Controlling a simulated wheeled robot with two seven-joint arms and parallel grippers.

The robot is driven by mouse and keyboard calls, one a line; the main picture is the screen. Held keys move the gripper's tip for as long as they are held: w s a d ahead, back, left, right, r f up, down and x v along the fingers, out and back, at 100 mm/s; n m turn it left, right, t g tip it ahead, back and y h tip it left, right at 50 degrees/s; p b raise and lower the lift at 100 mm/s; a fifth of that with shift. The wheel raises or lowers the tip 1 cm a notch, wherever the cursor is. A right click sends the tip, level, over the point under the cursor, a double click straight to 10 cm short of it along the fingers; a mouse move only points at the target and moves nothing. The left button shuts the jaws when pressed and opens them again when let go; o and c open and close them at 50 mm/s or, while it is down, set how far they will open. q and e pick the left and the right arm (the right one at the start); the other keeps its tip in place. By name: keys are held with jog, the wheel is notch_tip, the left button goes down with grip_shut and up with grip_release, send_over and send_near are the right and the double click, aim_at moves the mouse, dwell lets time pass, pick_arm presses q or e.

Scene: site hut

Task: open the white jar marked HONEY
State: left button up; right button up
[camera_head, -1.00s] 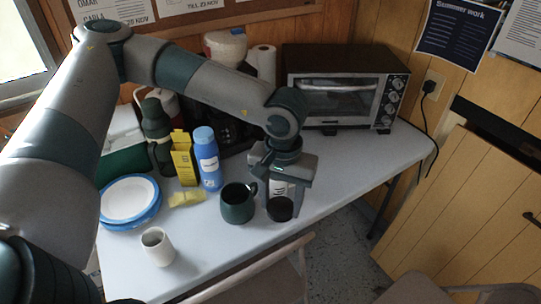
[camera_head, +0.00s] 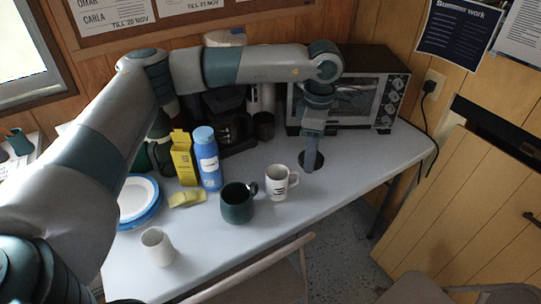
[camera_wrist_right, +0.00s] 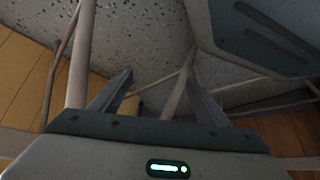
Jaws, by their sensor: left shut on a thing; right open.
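My left gripper (camera_head: 312,140) points down over the right part of the table, shut on a dark round disc like a lid (camera_head: 309,163). I cannot tell whether the disc touches the table. Just left of it stands a white vessel (camera_head: 278,186) with dark marks and a handle on its right; the marks are too small to read as HONEY. No dark lid shows on its top. My right gripper (camera_wrist_right: 158,98) is open and empty in the right wrist view, over the speckled floor and chair legs.
A dark green mug (camera_head: 238,204) stands left of the white vessel. A blue bottle (camera_head: 208,160), a yellow box (camera_head: 184,160) and plates (camera_head: 137,200) are further left. A white cup (camera_head: 157,247) is near the front. A toaster oven (camera_head: 365,100) stands behind my left gripper. The table's right end is clear.

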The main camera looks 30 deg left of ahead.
pick_arm(q)
jog(key=w+a+n, duration=0.5)
jog(key=w+n, duration=0.3)
jog(key=n, duration=1)
jog(key=a+f+n, duration=0.3)
jog(key=a+n, duration=0.2)
jog(key=n, duration=0.6)
jog(key=w+a+f+n, duration=0.1)
jog(key=a+f+n, duration=0.3)
jog(key=n, duration=0.7)
jog(key=shift+a+f+n, duration=0.3)
jog(key=shift+a+n, duration=0.1)
jog(key=shift+a, duration=0.6)
